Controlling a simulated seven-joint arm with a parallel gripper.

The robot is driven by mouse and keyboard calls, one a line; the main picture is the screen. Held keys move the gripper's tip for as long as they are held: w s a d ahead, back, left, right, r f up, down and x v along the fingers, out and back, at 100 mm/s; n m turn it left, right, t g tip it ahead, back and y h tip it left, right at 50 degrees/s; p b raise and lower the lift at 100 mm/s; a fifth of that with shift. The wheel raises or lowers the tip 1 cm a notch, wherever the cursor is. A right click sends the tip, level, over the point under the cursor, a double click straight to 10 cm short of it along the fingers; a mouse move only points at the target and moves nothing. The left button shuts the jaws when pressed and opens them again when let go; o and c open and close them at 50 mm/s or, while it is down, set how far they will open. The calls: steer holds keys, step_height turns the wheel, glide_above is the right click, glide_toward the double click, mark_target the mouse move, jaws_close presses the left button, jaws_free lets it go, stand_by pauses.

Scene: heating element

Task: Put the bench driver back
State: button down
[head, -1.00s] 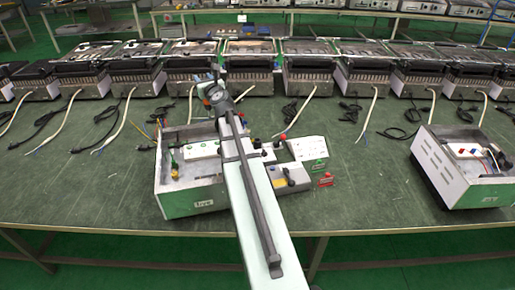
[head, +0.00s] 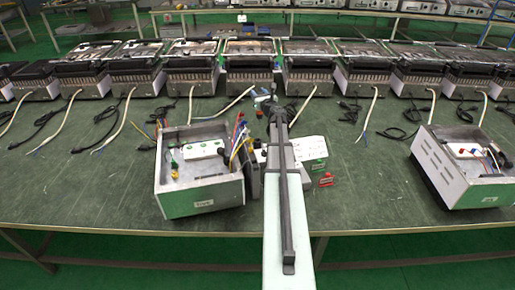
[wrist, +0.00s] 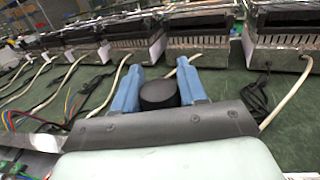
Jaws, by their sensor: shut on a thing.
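My gripper (wrist: 160,70) shows in the wrist view with its two blue fingers on either side of a dark, round-ended thing, which I take to be the bench driver (wrist: 158,95). Only its black end shows clearly; the rest of it is hidden. In the head view my gripper (head: 268,98) is over the middle of the bench, at the far end of my arm, and the driver cannot be made out well there. Its resting place is not clear, as my arm covers part of the grey unit with white panels (head: 310,149).
An open metal case (head: 205,201) with coloured wires stands left of my arm. Another open case (head: 432,167) stands at the right. A row of heaters (head: 250,68) with loose cables lines the back. Bare green bench (head: 365,185) lies between my arm and the right case.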

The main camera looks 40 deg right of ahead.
step_height(320, 180, down, 13)
steer(key=w, duration=0.1)
steer(key=shift+a+f+y, duration=0.15)
steer(key=shift+y, duration=0.15)
stand_by(0.4)
steer(key=shift+w+f, duration=0.15)
steer(key=shift+f, duration=0.2)
steer(key=c, duration=0.6)
jaws_free()
steer(key=shift+r, duration=0.1)
steer(key=v, duration=1.2)
steer(key=shift+r, duration=0.1)
